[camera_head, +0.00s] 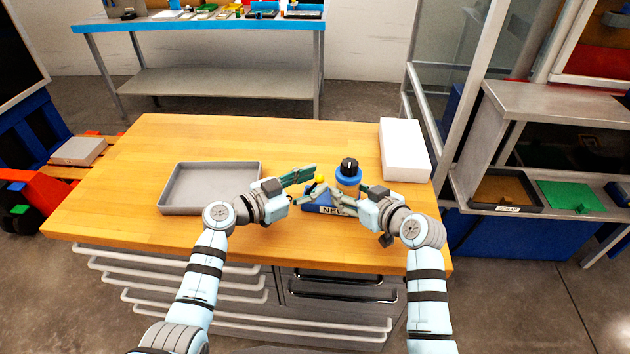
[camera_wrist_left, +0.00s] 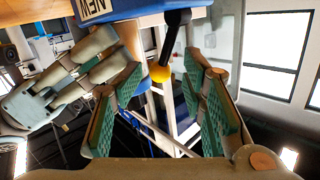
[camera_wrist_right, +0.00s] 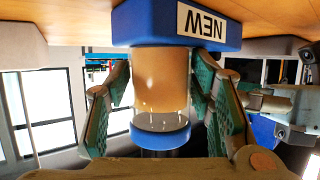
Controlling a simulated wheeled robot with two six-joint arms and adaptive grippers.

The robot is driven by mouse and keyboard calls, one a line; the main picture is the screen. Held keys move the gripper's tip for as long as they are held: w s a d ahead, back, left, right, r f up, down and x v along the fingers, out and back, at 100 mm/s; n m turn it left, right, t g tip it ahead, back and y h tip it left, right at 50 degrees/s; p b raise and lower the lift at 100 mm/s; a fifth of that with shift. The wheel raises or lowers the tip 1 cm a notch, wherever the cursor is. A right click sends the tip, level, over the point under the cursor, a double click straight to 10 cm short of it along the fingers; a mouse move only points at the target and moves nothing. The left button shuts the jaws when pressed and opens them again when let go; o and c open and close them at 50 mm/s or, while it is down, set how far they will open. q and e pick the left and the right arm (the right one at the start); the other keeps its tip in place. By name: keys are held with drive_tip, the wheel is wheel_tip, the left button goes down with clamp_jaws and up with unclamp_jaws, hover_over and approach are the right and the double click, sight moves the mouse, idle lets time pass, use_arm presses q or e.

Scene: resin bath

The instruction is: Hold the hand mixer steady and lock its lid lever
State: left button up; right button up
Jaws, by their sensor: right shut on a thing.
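The hand mixer has a blue base (camera_head: 318,209) with a NEW label, a beige cylinder and a blue lid (camera_head: 348,174) with a black knob on top. In the right wrist view the cylinder (camera_wrist_right: 160,80) stands between the fingers of my right gripper (camera_wrist_right: 160,95), which is shut on it. The lid lever (camera_wrist_left: 175,35) is a black rod with a yellow ball end (camera_head: 320,179). My left gripper (camera_head: 308,177) is open beside the mixer. In the left wrist view its fingers stand apart, with the lever's ball (camera_wrist_left: 160,73) showing between them; contact cannot be told.
A grey empty tray (camera_head: 168,207) lies on the wooden table (camera_head: 120,190) to the left. A white box (camera_head: 404,150) stands at the back right. The table's back middle is clear. A blue-topped bench (camera_head: 200,25) stands behind, and a shelf unit (camera_head: 550,100) at the right.

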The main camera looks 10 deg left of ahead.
use_arm(q)
drive_tip(key=v, duration=0.7)
drive_tip(key=shift+a, duration=0.1)
use_arm(e)
drive_tip(key=o, duration=1.6)
